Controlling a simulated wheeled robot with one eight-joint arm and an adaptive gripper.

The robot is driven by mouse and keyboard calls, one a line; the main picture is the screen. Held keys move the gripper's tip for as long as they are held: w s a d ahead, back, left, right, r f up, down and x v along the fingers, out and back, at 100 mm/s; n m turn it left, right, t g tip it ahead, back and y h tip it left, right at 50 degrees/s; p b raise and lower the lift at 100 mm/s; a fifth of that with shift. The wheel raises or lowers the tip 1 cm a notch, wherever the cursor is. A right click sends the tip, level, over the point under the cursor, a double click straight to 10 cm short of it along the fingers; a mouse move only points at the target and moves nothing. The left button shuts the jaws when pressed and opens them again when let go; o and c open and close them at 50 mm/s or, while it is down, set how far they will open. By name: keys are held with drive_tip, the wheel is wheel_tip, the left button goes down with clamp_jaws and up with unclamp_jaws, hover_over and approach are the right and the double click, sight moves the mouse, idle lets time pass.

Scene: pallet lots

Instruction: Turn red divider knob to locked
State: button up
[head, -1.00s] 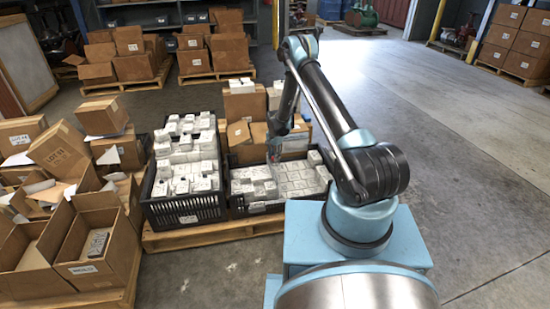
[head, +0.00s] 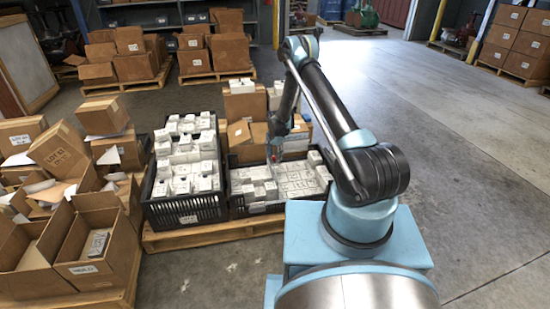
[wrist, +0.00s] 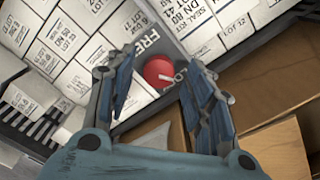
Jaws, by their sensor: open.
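The red divider knob (wrist: 158,72) is a round red disc on a grey divider in the wrist view, with a small pale piece at its right edge. It also shows as a small red spot in the head view (head: 274,158). My gripper (wrist: 152,92) is open, with its two dark fingers on either side of the knob in the picture. I cannot tell whether either finger touches it. The knob lies in the right black crate (head: 237,206), among white boxes.
White labelled boxes (wrist: 68,40) crowd the crate around the divider. The left black crate (head: 188,212), also full of white boxes, stands beside it on a wooden pallet (head: 165,241). Open cartons (head: 96,245) are at the left.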

wheel_tip(320, 180, up, 12)
idle(0.6)
wheel_tip(320, 180, up, 5)
drive_tip(key=n, duration=1.6)
hover_over(274, 157)
drive_tip(key=shift+m, duration=0.3)
wheel_tip(274, 157, down, 17)
drive_tip(key=shift+d+f, duration=0.1)
drive_tip(key=shift+d, duration=0.05)
drive_tip(key=c, duration=1.1)
